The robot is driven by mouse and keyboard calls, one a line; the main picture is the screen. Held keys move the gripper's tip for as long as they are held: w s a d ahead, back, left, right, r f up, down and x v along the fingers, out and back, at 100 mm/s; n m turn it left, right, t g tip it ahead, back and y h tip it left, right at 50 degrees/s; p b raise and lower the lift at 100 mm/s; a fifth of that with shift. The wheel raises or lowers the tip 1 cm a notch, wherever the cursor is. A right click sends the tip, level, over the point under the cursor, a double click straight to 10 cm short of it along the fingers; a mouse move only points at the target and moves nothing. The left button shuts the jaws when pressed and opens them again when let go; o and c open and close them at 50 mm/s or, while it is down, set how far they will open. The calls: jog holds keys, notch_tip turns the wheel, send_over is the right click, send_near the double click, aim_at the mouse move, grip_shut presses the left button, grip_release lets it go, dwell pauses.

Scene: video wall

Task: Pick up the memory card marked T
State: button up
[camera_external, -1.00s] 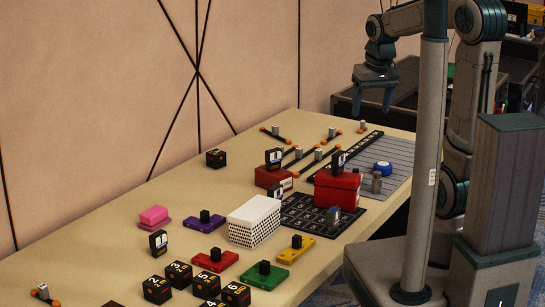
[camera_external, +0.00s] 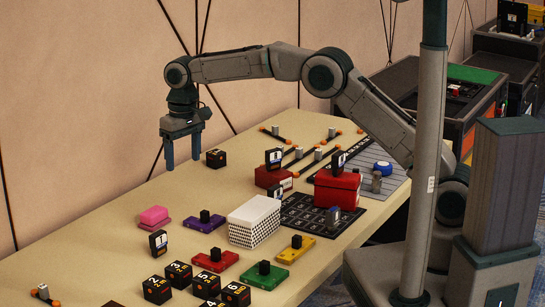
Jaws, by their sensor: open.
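Several dark upright cards with pale labels show on the table, and their letters are too small to read, so I cannot tell which is marked T. One card (camera_external: 158,242) stands alone at the front left. Another card (camera_external: 274,159) stands on a small red box, and a third card (camera_external: 338,162) stands on a larger red box. A further card is partly hidden behind the white box. My gripper (camera_external: 183,163) is open and empty, pointing down in the air over the far left part of the table, well above and beyond the lone card.
A white box (camera_external: 254,222) with dotted sides stands mid-table. Numbered black cubes (camera_external: 208,283) and coloured blocks with black knobs, such as the purple block (camera_external: 204,222), lie around it. A red box (camera_external: 337,188) stands right. The far left tabletop is mostly bare.

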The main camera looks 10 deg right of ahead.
jog(key=n, duration=0.1)
send_over(159, 233)
notch_tip(159, 233, down, 6)
notch_tip(159, 233, down, 8)
jog(key=shift+a+f, duration=0.1)
jog(key=shift+a, duration=0.05)
jog(key=shift+s+f+p, duration=0.1)
jog(key=shift+f+p, duration=0.35)
jog(key=shift+f, duration=2.25)
jog(key=shift+c, duration=0.3)
jog(key=c, duration=1)
